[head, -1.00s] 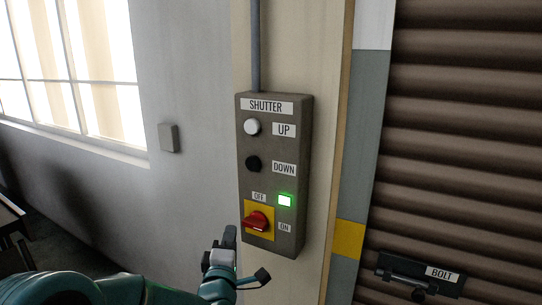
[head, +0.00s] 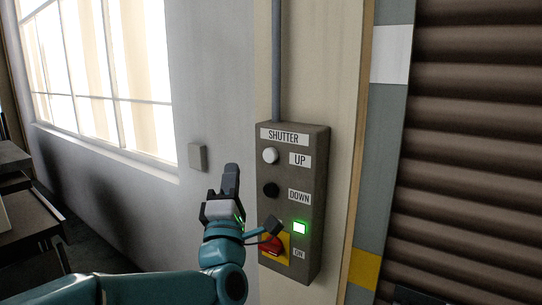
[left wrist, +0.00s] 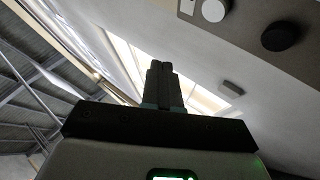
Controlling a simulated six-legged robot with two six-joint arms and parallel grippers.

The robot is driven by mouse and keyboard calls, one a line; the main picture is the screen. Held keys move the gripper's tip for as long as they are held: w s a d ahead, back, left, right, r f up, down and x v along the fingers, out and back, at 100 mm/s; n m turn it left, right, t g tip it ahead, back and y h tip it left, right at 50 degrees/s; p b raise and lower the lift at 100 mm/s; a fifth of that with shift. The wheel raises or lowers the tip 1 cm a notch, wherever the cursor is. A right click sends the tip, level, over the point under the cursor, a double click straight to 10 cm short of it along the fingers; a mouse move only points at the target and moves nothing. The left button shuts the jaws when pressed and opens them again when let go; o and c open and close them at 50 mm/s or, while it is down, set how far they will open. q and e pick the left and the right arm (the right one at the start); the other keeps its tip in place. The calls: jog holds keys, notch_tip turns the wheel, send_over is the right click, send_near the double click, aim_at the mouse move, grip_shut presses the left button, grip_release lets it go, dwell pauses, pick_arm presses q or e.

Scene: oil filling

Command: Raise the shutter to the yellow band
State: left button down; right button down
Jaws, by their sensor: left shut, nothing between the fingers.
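The grey shutter control box (head: 318,184) hangs on the wall in the head view. It has a white UP button (head: 270,156), a black DOWN button (head: 271,190), a lit green lamp (head: 301,228) and a red switch (head: 270,247) on a yellow plate, partly hidden by my arm. The brown shutter (head: 472,150) is at the right; its lower edge is out of view. A yellow band (head: 365,268) marks the grey post beside it. My left gripper (head: 231,168) is shut and empty, pointing up, left of the box. The left wrist view shows the white button (left wrist: 213,10) and black button (left wrist: 281,36) above right of the fingers.
A conduit (head: 276,60) runs up from the box. A small grey wall box (head: 197,156) and a window (head: 100,65) are to the left. A white band (head: 391,54) marks the post higher up. Dark furniture (head: 25,215) stands at the far left.

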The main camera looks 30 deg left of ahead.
aim_at(270, 155)
pick_arm(q)
jog(key=w+p, duration=0.4)
jog(key=w, duration=0.5)
jog(key=shift+d, duration=0.3)
jog(key=shift+s, duration=0.1)
dwell(0.4)
jog(key=shift+f, duration=0.1)
dwell(1.2)
